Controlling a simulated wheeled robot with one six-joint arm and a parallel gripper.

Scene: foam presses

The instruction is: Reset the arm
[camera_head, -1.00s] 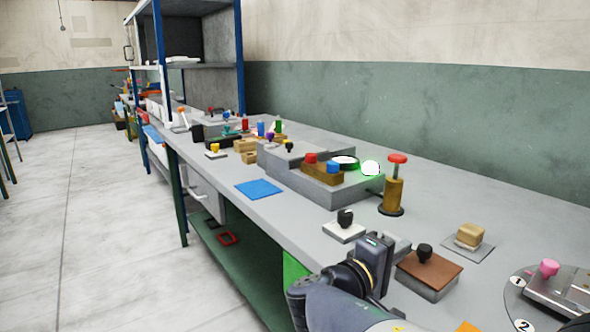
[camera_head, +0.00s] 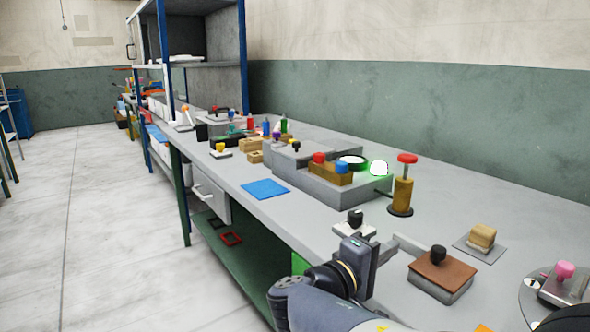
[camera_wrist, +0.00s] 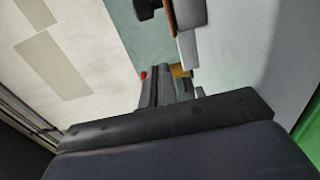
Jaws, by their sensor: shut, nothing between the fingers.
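My gripper (camera_head: 398,243) is low at the front edge of the bench, in the lower middle of the head view, with my dark wrist beside it. Its fingers are closed together with nothing visible between them. In the wrist view my gripper (camera_wrist: 178,88) points toward the bench and back wall, its fingers close together. A block with a brown top and black knob (camera_head: 442,272) sits just right of it. A pale plate with a black knob (camera_head: 354,226) sits just behind my wrist.
A red-topped brass post (camera_head: 402,188) stands on the bench (camera_head: 335,218) behind my gripper. A tan block (camera_head: 482,237) on a grey plate is to the right, a pink-knobbed device (camera_head: 563,285) farther right. A blue mat (camera_head: 265,189) lies left on clear surface.

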